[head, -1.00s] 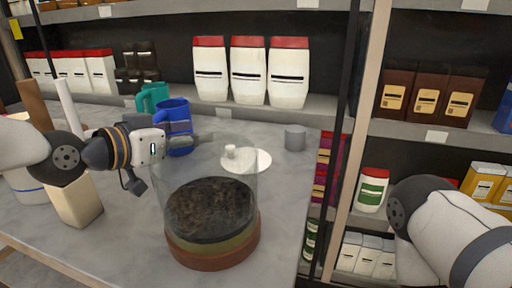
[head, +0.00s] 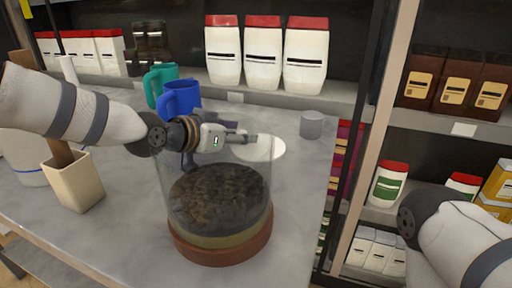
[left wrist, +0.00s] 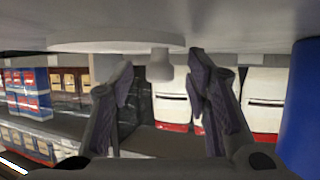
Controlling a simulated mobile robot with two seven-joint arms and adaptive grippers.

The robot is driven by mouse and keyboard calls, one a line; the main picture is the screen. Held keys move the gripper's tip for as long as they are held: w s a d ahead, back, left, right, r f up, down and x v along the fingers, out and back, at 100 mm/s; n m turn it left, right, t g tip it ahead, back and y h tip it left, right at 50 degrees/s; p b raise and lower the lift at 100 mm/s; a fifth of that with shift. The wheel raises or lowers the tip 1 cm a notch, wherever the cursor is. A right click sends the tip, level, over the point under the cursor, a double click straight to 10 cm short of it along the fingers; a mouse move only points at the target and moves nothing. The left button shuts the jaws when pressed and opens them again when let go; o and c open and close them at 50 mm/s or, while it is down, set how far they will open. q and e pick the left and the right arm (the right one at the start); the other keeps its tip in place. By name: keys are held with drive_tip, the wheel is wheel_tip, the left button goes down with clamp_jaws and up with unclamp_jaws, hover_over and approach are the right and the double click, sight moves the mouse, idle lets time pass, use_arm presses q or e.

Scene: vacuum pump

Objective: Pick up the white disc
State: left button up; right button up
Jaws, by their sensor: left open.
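The white disc (head: 270,149) lies flat on the grey table, behind the glass jar. In the left wrist view the disc (left wrist: 110,46) shows near the top, with its short knob (left wrist: 160,66) between the fingers in the picture. My left gripper (head: 250,138) reaches in low from the left over the table, its fingertips at the disc. In the left wrist view its two fingers (left wrist: 159,75) are apart with nothing gripped. I cannot tell whether they touch the knob. The gripper hides the knob in the head view. Of my right arm only a link shows, not its gripper.
The glass jar (head: 222,222) with dark filling on a brown base stands just in front of the gripper. A blue mug (head: 181,98) and teal mug (head: 158,82) are behind the arm. A grey cylinder (head: 312,124) stands right of the disc. A beige pot (head: 75,182) stands left.

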use_arm(q)
drive_tip(key=shift+r, duration=0.15)
clamp_jaws()
